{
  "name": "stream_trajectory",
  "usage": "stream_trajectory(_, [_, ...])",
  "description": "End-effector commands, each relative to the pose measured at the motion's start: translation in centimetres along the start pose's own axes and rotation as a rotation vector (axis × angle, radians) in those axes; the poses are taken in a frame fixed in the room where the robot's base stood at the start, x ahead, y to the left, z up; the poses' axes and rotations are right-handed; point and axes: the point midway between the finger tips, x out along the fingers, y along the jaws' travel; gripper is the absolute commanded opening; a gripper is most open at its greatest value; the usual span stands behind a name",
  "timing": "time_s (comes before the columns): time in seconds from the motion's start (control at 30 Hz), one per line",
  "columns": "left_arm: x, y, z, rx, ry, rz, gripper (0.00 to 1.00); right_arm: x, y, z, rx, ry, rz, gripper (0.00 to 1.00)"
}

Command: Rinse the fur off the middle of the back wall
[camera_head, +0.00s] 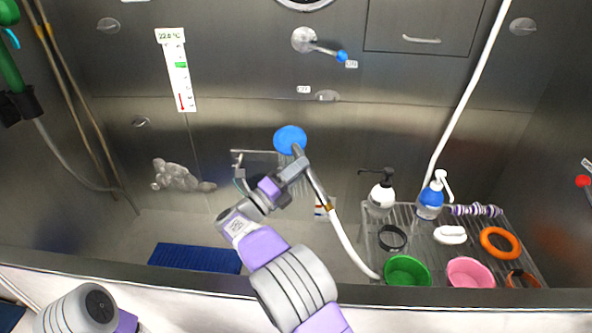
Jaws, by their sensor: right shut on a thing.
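My right gripper (297,168) is shut on the handle of a shower head (290,139) with a round blue face, held in front of the steel back wall (390,130). A white hose (342,235) runs down from it. A grey clump of fur (182,177) clings low on the left part of the back wall, left of the shower head and apart from it. No water spray shows. My arm and the shower head hide part of the wall's middle. Part of my left arm shows at the bottom left; its gripper is out of view.
A wire rack (463,238) at right holds pump bottles (382,192), a green bowl (407,271), a pink bowl (470,272) and an orange ring (500,242). A blue mat (195,258) lies in the tub. The tub's front rim (440,297) crosses below. A tap lever (322,48) is on the wall.

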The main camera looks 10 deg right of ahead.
Motion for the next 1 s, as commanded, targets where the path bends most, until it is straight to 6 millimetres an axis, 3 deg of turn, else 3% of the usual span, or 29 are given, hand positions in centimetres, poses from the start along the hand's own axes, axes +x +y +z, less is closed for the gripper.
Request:
stream_trajectory(0.37, [-0.01,0.0,0.0,0.0,0.0,0.0,0.43,0.47,-0.07,-0.49,0.001,0.0,-0.001,0.0])
stream_trajectory(1.0, [-0.01,0.0,0.0,0.0,0.0,0.0,0.43,-0.33,-0.07,0.39,0.001,0.0,-0.002,0.0])
